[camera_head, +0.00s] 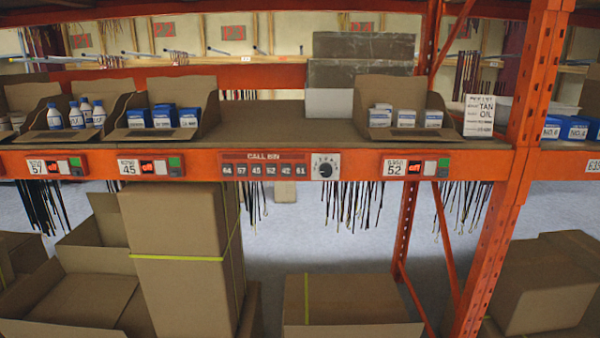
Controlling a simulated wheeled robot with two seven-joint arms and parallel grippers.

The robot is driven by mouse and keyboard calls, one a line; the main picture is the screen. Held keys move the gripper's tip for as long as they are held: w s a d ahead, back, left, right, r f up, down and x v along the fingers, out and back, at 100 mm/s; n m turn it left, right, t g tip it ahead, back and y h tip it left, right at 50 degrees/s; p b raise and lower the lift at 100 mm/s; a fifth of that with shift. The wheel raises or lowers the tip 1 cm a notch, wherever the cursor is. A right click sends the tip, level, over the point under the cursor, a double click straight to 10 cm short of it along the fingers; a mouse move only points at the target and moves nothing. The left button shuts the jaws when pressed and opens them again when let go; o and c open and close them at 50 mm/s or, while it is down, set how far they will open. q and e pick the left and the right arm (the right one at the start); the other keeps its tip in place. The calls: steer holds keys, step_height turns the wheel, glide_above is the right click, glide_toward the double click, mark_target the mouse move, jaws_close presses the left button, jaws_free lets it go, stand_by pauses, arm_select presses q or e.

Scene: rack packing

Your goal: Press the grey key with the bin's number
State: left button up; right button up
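A red CALL BIN panel (264,157) is fixed to the orange shelf beam. It carries a row of small grey keys that read 64 (227,170), 57 (242,170), 45 (257,170), 52 (271,170), 42 (286,169) and 61 (300,169). A round dial (325,166) on a white plate sits right of the keys. A white card (479,115) on the shelf reads TAN OIL; its smaller print is too small to read. Neither of my grippers is in view.
Beam labels read 57 (37,167), 45 (128,167) and 52 (394,167), each beside a lit red display. An orange upright (515,160) stands right; cartons (180,250) stand below.

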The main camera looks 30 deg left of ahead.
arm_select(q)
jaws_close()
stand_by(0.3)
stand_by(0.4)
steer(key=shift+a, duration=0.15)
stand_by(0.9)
